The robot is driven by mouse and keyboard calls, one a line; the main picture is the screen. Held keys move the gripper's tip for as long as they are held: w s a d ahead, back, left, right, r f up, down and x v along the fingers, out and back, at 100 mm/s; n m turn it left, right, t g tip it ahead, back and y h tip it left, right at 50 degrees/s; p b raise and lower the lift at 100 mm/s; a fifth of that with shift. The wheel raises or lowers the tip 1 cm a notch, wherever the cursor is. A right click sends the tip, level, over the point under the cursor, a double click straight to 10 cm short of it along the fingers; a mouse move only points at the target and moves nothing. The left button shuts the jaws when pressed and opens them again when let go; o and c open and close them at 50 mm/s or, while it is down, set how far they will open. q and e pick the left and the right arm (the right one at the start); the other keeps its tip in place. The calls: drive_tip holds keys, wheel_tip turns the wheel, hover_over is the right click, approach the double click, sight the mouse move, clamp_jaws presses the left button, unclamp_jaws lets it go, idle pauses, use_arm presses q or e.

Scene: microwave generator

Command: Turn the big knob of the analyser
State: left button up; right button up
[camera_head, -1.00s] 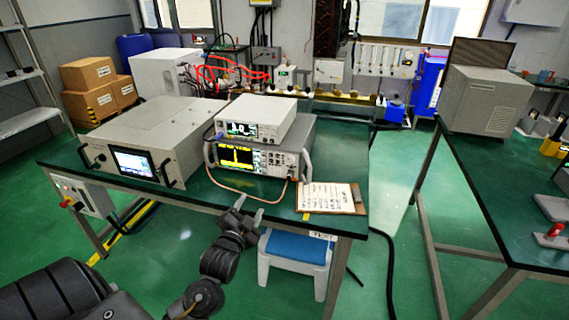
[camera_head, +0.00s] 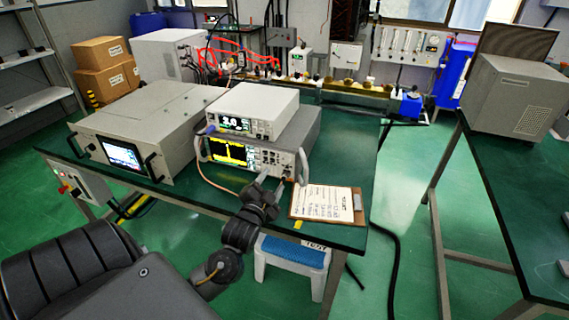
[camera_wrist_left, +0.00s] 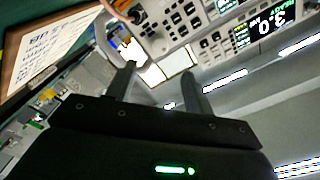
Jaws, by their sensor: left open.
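The analyser (camera_head: 243,155) is the lower grey instrument with a yellow-trace screen, at the table's front edge. Its button panel also shows upside down at the top of the left wrist view (camera_wrist_left: 178,25). My left gripper (camera_head: 271,182) is open and empty, just in front of the lower right part of the analyser. Its two fingers (camera_wrist_left: 158,72) point towards the panel, apart from the buttons. My right gripper is out of view.
A smaller white instrument (camera_head: 252,109) sits on the analyser. A clipboard (camera_head: 326,203) lies right of my gripper. A larger grey unit (camera_head: 150,130) stands at the left. An orange cable (camera_head: 218,186) hangs in front of the analyser. A blue-topped stool (camera_head: 296,254) stands below.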

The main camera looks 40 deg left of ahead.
sight(284, 161)
use_arm(q)
drive_tip(key=x, duration=0.8)
drive_tip(key=shift+w+a+p, duration=0.25)
drive_tip(key=shift+w+p, duration=0.05)
drive_tip(key=shift+p, duration=0.1)
drive_tip(key=shift+w, duration=0.25)
drive_tip(key=shift+w+a, duration=0.1)
drive_tip(key=shift+w, duration=0.05)
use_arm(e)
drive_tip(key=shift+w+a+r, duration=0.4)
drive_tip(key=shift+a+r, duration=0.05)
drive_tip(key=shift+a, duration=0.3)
use_arm(q)
drive_tip(key=c, duration=1)
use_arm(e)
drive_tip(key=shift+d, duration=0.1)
